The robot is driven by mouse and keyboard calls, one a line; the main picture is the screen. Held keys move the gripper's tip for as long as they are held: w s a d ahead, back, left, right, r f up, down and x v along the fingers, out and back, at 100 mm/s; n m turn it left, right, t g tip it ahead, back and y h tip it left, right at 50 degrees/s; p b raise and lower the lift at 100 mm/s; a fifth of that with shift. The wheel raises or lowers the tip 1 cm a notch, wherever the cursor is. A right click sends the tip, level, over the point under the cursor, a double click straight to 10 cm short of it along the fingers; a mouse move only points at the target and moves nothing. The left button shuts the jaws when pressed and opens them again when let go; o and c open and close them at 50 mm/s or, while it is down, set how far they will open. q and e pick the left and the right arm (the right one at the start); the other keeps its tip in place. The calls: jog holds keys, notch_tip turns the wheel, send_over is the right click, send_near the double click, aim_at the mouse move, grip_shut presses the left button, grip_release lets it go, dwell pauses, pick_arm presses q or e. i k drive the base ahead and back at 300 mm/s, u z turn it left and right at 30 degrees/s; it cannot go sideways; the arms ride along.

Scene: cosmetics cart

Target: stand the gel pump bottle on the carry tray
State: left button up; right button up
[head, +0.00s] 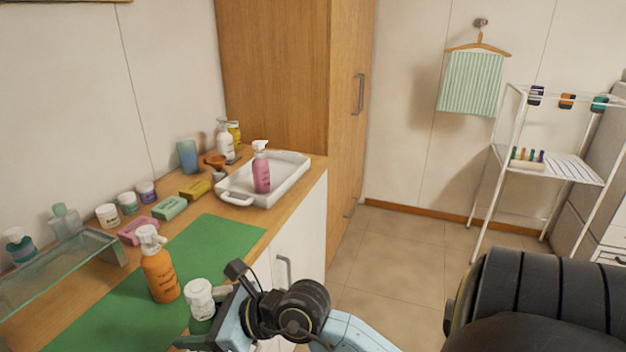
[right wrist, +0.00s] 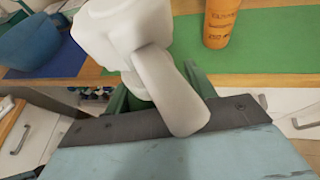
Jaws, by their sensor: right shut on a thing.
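A bottle with a white pump head (head: 200,292) is in my right gripper (head: 203,325), above the front edge of the counter. The pump head and spout (right wrist: 160,85) fill the middle of the right wrist view. The body below is mostly hidden, with some green showing, so I cannot read which product it is. My right gripper is shut on it. The white carry tray (head: 292,178) lies at the far end of the counter, well beyond the gripper. A pink pump bottle (head: 262,173) stands upright on it. My left gripper is not in view.
An orange pump bottle (head: 159,272) stands on the green mat (head: 222,240), close left of the held bottle. Soap bars, jars and bottles line the wall side. A glass shelf (head: 60,270) is at left. The tray has bare room around the pink bottle. A tall wooden cabinet (head: 290,80) stands behind.

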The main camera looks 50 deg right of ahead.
aim_at(276, 171)
jog(key=z, duration=1.8)
